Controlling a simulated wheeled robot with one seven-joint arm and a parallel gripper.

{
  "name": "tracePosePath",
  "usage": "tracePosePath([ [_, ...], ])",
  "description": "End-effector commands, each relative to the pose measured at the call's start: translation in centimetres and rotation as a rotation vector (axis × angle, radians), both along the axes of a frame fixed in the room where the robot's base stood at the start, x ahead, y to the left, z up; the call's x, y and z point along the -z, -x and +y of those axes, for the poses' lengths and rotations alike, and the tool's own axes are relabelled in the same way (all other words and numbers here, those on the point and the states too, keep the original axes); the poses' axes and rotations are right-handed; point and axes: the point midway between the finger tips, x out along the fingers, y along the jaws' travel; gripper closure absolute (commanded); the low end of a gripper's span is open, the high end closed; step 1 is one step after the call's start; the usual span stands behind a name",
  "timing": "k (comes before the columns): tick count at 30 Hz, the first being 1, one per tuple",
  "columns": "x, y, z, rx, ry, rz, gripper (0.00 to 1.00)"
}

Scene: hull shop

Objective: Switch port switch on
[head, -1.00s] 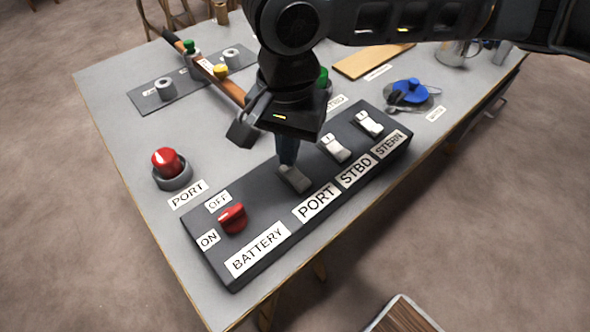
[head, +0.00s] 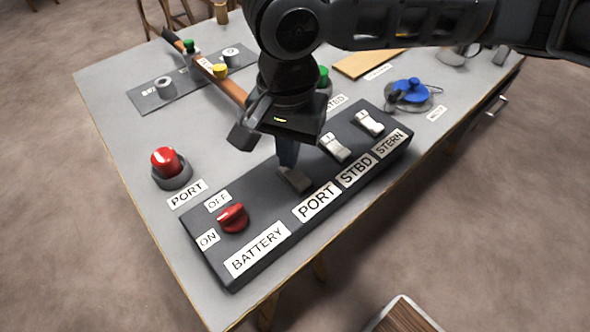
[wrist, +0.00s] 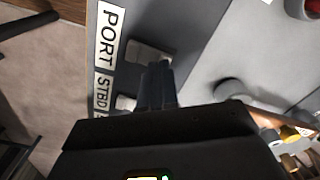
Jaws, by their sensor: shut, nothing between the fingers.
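The port switch (head: 297,180) is a pale rocker on the dark switch panel (head: 262,208), above the PORT label (head: 316,201). My gripper (head: 287,160) is shut and empty, pointing down with its fingertips right at the far end of this rocker. The fingers hide part of it, and I cannot tell whether they touch it. In the wrist view the port switch (wrist: 148,55) shows just beyond the closed fingertips (wrist: 158,70). The rocker's tilt is hard to read.
On the same panel are the red battery knob (head: 233,218), the STBD switch (head: 335,147) and the STERN switch (head: 369,123). A red lamp (head: 167,162) stands at the left. A hammer-like wooden handle (head: 228,88) lies behind. A blue-handled item (head: 411,92) sits at the right.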

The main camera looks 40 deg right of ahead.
Motion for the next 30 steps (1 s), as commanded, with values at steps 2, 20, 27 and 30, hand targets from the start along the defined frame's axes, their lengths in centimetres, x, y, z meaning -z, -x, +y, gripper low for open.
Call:
tracePosePath([
  [2, 0.2, 0.0, 0.0, 0.0, 0.0, 0.0, 1.0],
  [20, 1.0, 0.0, 0.0, 0.0, 0.001, -0.001, 1.0],
  [27, 1.2, 0.0, 0.0, 0.0, 0.001, -0.001, 1.0],
  [30, 1.0, 0.0, 0.0, 0.0, 0.0, 0.0, 1.0],
])
